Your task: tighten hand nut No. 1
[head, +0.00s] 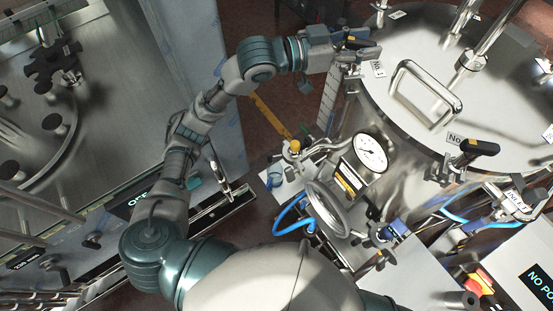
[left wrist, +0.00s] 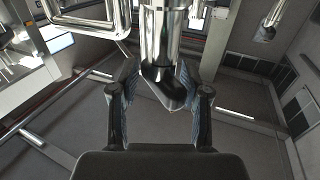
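Hand nut No. 1, judging by the small tag (head: 377,69) beside it, is at the left rim of the steel vessel lid (head: 425,45); the tag's number is hard to read. My left arm reaches up to it and my left gripper (head: 352,47) is at its dark handle, partly covering it. In the left wrist view my left gripper (left wrist: 160,85) has its two pads on either side of a dark, angled piece (left wrist: 168,95) below a chrome post. Whether both pads press on it cannot be told. My right gripper is not in view.
A second clamp with a black handle (head: 479,147) stands at the lid's near rim. A lid handle (head: 427,92) and tall chrome posts rise from the lid. A pressure gauge (head: 370,152), blue hoses (head: 290,215) and a round flange lie in front. A steel machine fills the left.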

